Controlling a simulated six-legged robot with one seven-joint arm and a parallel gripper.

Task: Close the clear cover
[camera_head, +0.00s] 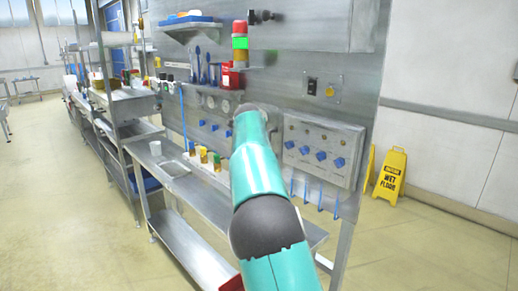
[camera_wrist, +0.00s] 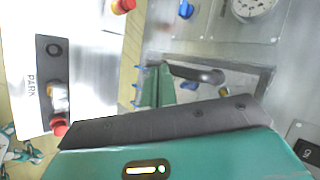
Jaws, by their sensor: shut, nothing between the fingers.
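My teal arm reaches toward the grey wall panel in the head view and hides its own far end there. In the wrist view my gripper (camera_wrist: 157,88) shows as narrow green fingers beyond the dark front edge of its teal body. The fingers look together, with nothing between them. Just right of them is a grey-edged frame with a dark, rounded bar across its upper part. I cannot tell whether this is the clear cover. I cannot make out a clear cover for certain in either view, nor whether my gripper touches anything.
A control box (camera_head: 323,149) with blue knobs is right of my arm. A red and green stack light (camera_head: 240,42) stands above. A steel bench (camera_head: 180,176) carries several small cups. A yellow wet-floor sign (camera_head: 391,176) stands at right. The wrist view shows a dial (camera_wrist: 252,8).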

